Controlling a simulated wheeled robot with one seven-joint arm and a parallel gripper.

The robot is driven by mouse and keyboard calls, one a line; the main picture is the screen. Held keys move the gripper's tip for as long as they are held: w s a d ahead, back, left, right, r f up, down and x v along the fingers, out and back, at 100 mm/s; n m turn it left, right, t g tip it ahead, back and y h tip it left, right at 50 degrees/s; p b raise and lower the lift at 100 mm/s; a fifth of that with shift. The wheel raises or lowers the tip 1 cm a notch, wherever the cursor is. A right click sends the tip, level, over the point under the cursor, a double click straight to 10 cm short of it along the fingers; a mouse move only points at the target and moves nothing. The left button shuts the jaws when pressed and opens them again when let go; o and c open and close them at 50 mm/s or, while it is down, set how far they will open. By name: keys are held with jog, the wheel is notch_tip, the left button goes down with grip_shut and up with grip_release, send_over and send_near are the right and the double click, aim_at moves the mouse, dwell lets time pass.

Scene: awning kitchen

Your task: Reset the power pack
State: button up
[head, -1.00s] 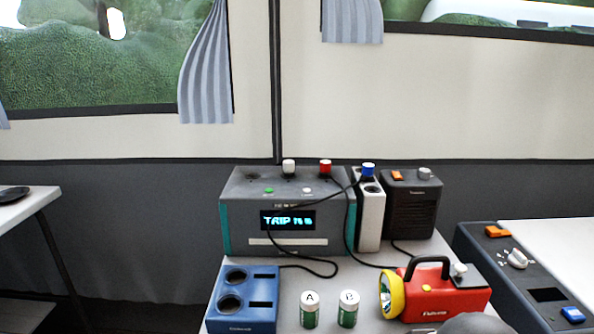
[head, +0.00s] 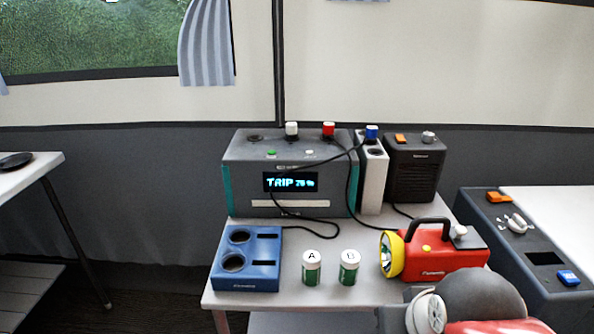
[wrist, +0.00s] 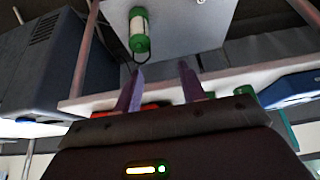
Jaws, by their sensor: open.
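The power pack (head: 240,185) is a grey box with teal sides at the back of the small table. Its screen (head: 290,182) reads TRIP and a percentage that looks like 76. A green button (head: 271,153) and a white button (head: 309,153) are on its top. A white plug (head: 291,129) and a red plug (head: 328,130) stand in its top, and cables hang across its front. My gripper (wrist: 160,69) is open in the wrist view, with nothing seen between its fingers. It is outside the head view, where part of my arm shows at lower right.
A blue charger (head: 262,279), cells A (head: 312,270) and B (head: 348,271), and a red lantern (head: 445,265) occupy the table's front. A white socket block (head: 371,190) with a blue plug and a dark heater-like box (head: 413,175) stand right of the pack. A grey console (head: 530,240) is further right.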

grip_shut()
dwell(1.4)
